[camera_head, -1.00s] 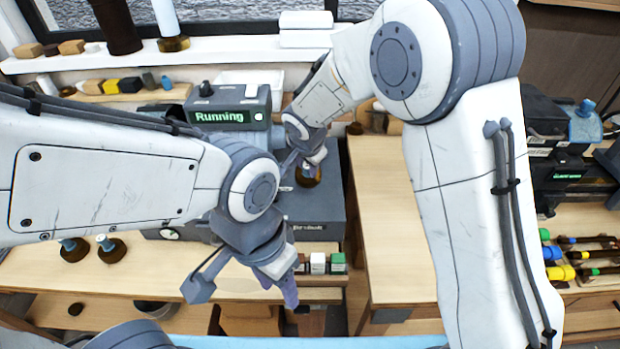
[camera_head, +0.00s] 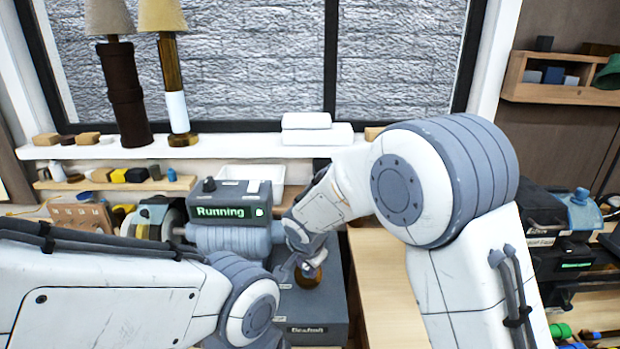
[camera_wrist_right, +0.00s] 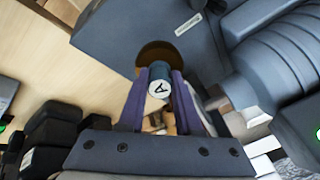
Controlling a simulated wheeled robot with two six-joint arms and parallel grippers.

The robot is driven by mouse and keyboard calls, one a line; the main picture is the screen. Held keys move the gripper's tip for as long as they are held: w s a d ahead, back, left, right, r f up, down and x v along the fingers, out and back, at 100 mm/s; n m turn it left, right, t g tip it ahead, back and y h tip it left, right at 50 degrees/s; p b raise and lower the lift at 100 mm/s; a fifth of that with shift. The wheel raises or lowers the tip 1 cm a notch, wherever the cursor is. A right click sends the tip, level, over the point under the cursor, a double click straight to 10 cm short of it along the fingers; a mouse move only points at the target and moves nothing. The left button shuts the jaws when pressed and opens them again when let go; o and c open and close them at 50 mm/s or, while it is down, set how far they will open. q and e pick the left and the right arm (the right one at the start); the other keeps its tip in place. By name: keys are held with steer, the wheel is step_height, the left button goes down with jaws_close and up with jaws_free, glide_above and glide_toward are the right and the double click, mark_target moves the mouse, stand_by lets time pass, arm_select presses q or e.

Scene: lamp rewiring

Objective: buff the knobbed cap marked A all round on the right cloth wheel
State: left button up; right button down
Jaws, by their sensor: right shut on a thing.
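The knobbed cap marked A shows in the right wrist view as a blue-grey knob (camera_wrist_right: 159,82) with a white face lettered A, between the fingers, in front of a brown disc. Its brown disc (camera_head: 310,279) shows in the head view over the grey machine base (camera_head: 318,328). My right gripper (camera_head: 300,265) is shut on the knob. The ribbed motor (camera_head: 225,239) bears a sign reading Running. A pale cloth wheel (camera_head: 173,225) is at its left end. I cannot make out the right wheel or whether the cap touches it.
A white sill (camera_head: 225,147) with two lamps (camera_head: 130,110) runs behind the bench. A white tray (camera_head: 252,174) stands behind the motor. Bare wood bench (camera_head: 378,275) lies right of the machine base. Dark machines (camera_head: 545,215) stand farther right.

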steer(key=shift+w+r+p, duration=0.35)
steer(key=shift+w+r, duration=0.05)
steer(key=shift+d+p, duration=0.35)
steer(key=shift+p, duration=0.15)
steer(key=shift+a+f, duration=0.1)
arm_select(q)
step_height(320, 180, up, 3)
steer(key=shift+f, duration=0.2)
steer(key=shift+f, duration=0.15)
arm_select(e)
steer(key=shift+f, duration=0.1)
